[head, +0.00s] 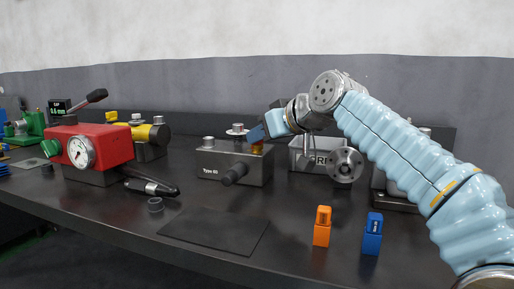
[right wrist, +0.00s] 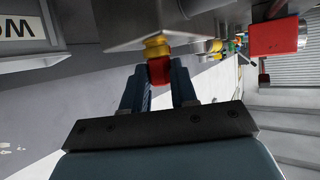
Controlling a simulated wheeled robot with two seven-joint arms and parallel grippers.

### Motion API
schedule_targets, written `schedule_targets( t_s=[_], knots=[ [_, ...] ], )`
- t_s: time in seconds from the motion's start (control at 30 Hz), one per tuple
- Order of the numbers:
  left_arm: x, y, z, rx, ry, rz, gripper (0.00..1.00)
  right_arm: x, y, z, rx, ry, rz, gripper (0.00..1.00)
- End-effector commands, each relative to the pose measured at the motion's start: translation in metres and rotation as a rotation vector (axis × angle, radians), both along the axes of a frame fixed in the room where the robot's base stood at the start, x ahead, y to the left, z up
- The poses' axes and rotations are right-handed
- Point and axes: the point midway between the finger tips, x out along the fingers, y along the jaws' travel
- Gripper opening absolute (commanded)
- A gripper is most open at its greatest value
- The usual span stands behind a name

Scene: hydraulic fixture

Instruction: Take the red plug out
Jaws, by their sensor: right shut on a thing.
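The red plug (right wrist: 159,73) shows in the right wrist view between the two blue fingers of my right gripper (right wrist: 159,85). Its end meets a yellow fitting (right wrist: 157,46) on the underside of a grey block as that view shows it. In the head view my right gripper (head: 258,135) is at the right end of the dark block labelled "Type" (head: 225,164). The yellow fitting (head: 257,148) shows just below the fingers there. The plug is hidden by the fingers in the head view. The gripper is shut on the plug. My left gripper is not in view.
An orange block (head: 322,226) and a blue block (head: 372,234) stand at the front right. A grey bin (head: 308,156) is behind. A dark mat (head: 213,233) lies bare in front.

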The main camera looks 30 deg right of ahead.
Motion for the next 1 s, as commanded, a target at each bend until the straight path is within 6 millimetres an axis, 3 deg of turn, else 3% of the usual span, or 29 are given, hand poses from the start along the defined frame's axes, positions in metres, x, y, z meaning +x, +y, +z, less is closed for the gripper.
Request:
schedule_targets(
  t_s=[0.23, 0.27, 0.43, 0.63, 0.8, 1.0],
  knots=[
    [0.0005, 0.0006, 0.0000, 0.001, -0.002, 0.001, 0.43, -0.0003, -0.0017, 0.0027, -0.001, -0.004, 0.026, 0.00],
    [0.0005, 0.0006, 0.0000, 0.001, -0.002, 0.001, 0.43, -0.0003, -0.0017, 0.0027, -0.002, -0.004, 0.025, 0.30],
    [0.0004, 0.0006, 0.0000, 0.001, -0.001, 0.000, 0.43, -0.0004, -0.0015, 0.0020, -0.002, -0.002, 0.025, 0.57],
    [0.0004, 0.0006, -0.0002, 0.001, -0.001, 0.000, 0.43, -0.0003, -0.0013, 0.0013, -0.002, 0.000, 0.026, 0.57],
    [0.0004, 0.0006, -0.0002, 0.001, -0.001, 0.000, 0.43, -0.0002, -0.0011, 0.0008, -0.002, 0.001, 0.026, 0.36],
    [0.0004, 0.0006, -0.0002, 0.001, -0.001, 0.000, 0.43, -0.0003, -0.0011, 0.0008, -0.002, 0.001, 0.026, 0.36]
  ],
)
